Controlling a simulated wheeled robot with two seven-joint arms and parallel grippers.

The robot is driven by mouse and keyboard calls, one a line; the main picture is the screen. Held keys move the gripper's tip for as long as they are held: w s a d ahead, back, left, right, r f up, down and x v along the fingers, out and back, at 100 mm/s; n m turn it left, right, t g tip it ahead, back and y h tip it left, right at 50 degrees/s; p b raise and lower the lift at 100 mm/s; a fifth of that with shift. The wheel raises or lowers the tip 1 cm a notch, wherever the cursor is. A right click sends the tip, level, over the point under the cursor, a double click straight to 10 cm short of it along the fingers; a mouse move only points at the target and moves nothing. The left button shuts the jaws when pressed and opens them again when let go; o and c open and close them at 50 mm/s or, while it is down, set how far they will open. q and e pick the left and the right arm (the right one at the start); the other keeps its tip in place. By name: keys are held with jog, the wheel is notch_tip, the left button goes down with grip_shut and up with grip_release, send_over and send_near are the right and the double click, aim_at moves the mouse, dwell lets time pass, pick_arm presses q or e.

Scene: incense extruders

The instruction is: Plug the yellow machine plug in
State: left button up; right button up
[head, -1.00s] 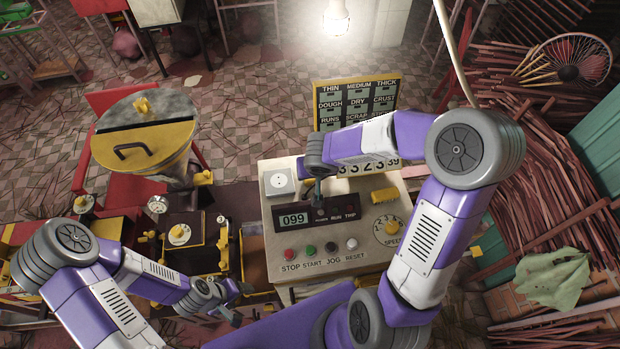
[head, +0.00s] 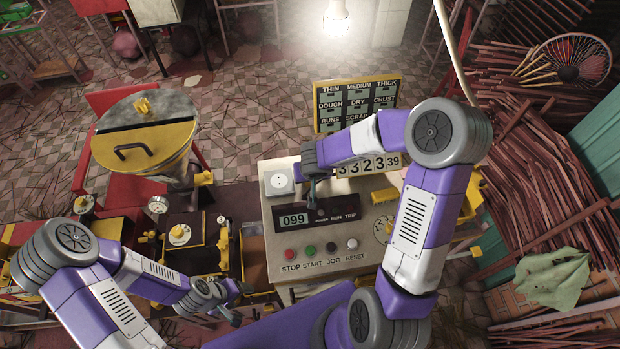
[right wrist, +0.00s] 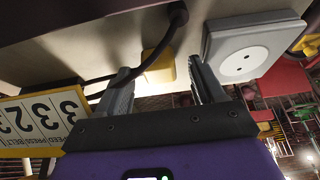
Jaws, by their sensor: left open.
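The yellow plug (right wrist: 159,66) shows in the right wrist view between the fingers of my right gripper (right wrist: 162,80). Gaps show on both sides of it, and the fingers look open. In the head view my right gripper (head: 312,188) hangs over the machine panel, just right of the white socket (head: 279,181), and hides the plug. The socket also shows in the right wrist view (right wrist: 240,62), with two empty holes, apart from the plug. My left gripper (head: 236,303) is open and empty at the lower left, away from the socket.
A dark cable (right wrist: 130,72) crosses behind my right fingers. The panel holds a number display (head: 293,219), push buttons (head: 331,246) and a yellow block (head: 383,195). A counter (head: 367,164) stands at its back. A yellow lidded drum (head: 150,160) stands left.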

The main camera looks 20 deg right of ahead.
jog(key=c, duration=1.1)
notch_tip(320, 180, up, 10)
jog(key=shift+r+p, duration=0.1)
jog(key=shift+p, duration=0.75)
jog(key=shift+c, duration=0.2)
